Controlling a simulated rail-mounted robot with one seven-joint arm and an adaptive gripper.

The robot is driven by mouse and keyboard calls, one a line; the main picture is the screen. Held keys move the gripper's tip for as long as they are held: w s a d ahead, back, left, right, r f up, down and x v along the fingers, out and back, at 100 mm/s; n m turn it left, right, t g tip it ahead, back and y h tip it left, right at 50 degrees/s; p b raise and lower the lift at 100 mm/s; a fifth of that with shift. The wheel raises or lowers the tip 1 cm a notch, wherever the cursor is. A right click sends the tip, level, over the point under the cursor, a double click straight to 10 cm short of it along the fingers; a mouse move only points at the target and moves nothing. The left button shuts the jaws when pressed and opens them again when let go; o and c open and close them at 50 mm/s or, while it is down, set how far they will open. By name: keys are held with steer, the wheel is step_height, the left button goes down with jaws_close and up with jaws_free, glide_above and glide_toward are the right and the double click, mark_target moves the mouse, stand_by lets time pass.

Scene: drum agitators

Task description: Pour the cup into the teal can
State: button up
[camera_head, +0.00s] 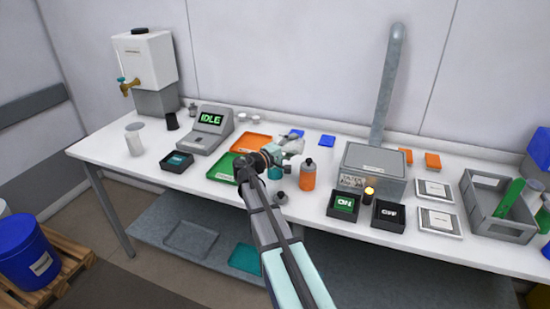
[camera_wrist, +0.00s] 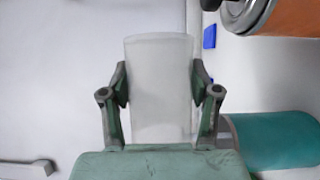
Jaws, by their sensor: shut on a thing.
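My gripper (camera_head: 285,150) is shut on a pale, translucent cup (camera_wrist: 160,85), with one finger on each side of it in the wrist view. In the head view the cup is small and partly hidden by my gripper, so its tilt and contents cannot be told. The teal can (camera_head: 275,173) stands on the bench just below my gripper, partly hidden by my arm. In the wrist view the teal can (camera_wrist: 275,140) is at the lower right, beside the cup and apart from its rim.
An orange can (camera_head: 308,176) stands close to the right of the teal can. A grey lid-like piece (camera_head: 280,198) lies in front. Green (camera_head: 222,168) and orange (camera_head: 246,142) trays lie left. A grey box (camera_head: 372,168) with ON and OFF switches stands right.

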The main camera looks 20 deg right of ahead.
mark_target(295, 142)
steer(key=m+p, duration=0.1)
steer(key=s+d+r+m+y+p, duration=0.1)
steer(key=p, duration=0.1)
steer(key=r+m+y+p, duration=0.1)
steer(key=shift+s+d+r+p, duration=0.15)
steer(key=shift+s+r+p, duration=0.1)
steer(key=shift+s+p, duration=0.05)
steer(key=shift+w+f+m+b, duration=0.1)
steer(key=shift+f+m+b, duration=0.45)
steer(key=shift+b, duration=0.65)
steer(key=shift+w, duration=0.15)
steer(key=shift+r+y, duration=0.1)
steer(key=shift+y, duration=0.2)
